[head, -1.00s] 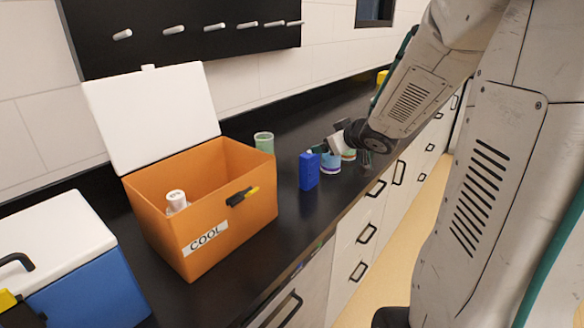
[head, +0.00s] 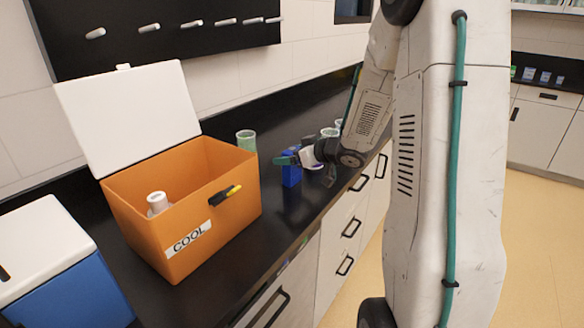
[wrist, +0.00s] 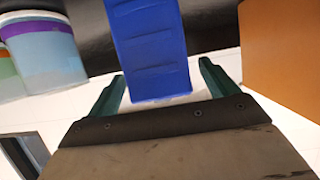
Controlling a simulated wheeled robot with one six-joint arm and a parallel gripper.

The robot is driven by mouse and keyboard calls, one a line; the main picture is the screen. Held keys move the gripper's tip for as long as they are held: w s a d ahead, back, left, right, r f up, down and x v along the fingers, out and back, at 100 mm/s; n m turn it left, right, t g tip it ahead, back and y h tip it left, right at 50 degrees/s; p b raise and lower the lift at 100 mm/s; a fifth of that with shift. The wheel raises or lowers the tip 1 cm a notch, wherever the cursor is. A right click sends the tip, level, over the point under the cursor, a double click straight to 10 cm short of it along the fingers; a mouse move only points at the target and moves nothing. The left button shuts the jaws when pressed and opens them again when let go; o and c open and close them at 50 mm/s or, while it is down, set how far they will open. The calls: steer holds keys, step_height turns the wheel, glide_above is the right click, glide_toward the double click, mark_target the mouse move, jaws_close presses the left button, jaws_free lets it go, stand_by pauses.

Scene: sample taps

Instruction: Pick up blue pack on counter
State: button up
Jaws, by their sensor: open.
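The blue pack (head: 291,178) stands upright on the black counter (head: 262,238), right of the orange box. In the head view my gripper partly covers it. My gripper (head: 305,168) is low over the counter at the pack, with its jaws open. In the wrist view the blue pack (wrist: 150,50) lies ahead, in line with the gap between the two green fingers of my gripper (wrist: 160,85). The fingers are on either side of its near end, and I cannot tell whether either touches it.
The open orange COOL box (head: 232,205) holds a white bottle (head: 157,201). A green cup (head: 246,140) stands behind it. A blue cooler (head: 75,292) is at the left. Cups, one with a purple band (wrist: 42,50), stand close to the pack.

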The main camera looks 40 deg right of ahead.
steer(key=shift+w, duration=0.1)
steer(key=shift+c, duration=0.3)
steer(key=c, duration=1.1)
steer(key=shift+r, duration=0.15)
